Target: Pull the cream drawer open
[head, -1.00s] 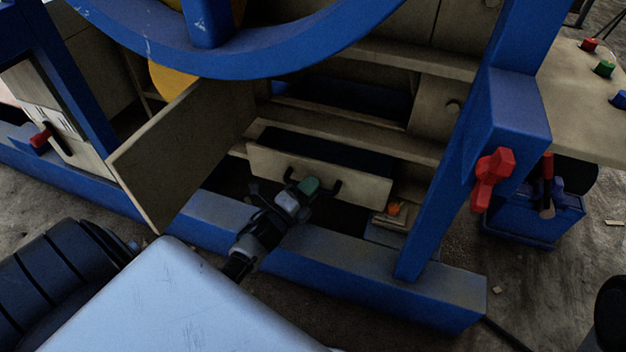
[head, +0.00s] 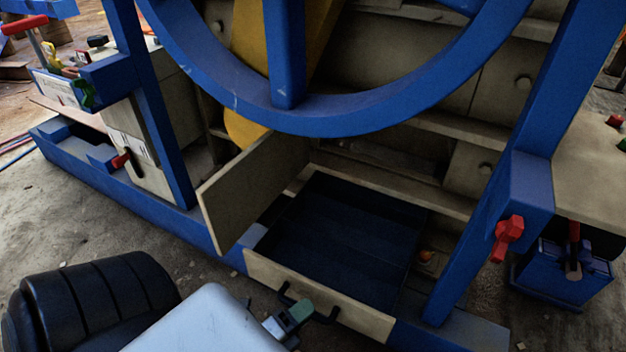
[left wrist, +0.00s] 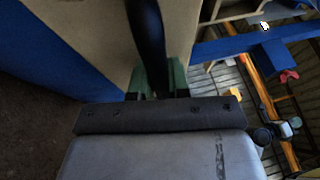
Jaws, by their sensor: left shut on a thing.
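The cream drawer (head: 362,317) stands pulled far out in the head view, its dark blue inside open to view and empty as far as I can see. Its cream front has a dark bar handle (head: 328,319). My left gripper (head: 298,311) is at the middle of the drawer front, shut on the handle and hiding part of it. In the left wrist view the green fingertips (left wrist: 163,76) close on both sides of the dark handle (left wrist: 149,35), with the cream front (left wrist: 85,40) beside it. My right gripper does not show.
A cream hinged door (head: 243,190) stands open left of the drawer. A blue wheel rim (head: 330,122) hangs above. A blue post (head: 470,250) with a red knob (head: 507,238) stands right of the drawer. Bare ground lies at lower left.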

